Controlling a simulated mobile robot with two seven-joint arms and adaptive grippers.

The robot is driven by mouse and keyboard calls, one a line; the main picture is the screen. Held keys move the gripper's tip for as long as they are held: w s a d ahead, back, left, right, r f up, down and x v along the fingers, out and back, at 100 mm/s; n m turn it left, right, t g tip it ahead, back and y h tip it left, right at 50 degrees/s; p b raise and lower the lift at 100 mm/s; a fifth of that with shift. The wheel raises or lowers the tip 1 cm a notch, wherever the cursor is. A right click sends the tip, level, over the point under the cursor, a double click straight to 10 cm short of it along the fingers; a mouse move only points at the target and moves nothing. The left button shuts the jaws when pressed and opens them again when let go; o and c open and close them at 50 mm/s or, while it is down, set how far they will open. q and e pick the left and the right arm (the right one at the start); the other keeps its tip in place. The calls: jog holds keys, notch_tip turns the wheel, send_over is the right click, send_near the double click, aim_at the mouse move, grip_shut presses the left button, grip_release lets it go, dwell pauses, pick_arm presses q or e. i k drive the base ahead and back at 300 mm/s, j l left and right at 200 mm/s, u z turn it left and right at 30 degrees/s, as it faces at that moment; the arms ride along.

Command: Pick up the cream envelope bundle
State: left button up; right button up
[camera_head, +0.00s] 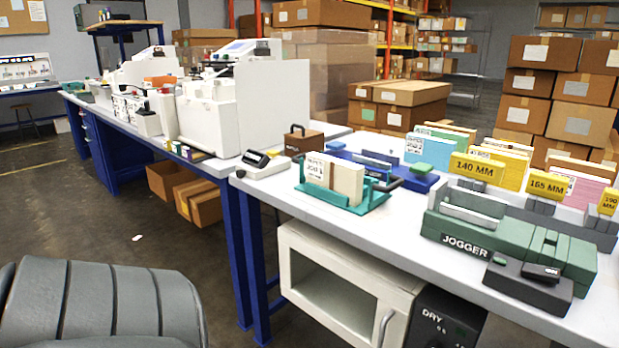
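A cream envelope bundle (346,182) stands upright in a teal holder (352,204) on the white-topped bench. A white printed label covers the left part of its front. The lower edge of the bundle is hidden by the holder's front. Neither my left gripper nor my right gripper is in view.
A green jogger (468,242) and yellow size blocks (477,168) stand right of the bundle. A white scale-like device (262,164) and brown case (303,141) stand left and behind. A blue fixture (385,166) is behind. A dark ribbed seat-like shape (95,300) fills the lower left.

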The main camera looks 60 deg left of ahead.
aim_at(343, 177)
jog(key=u, duration=1.55)
jog(key=j+u, duration=0.15)
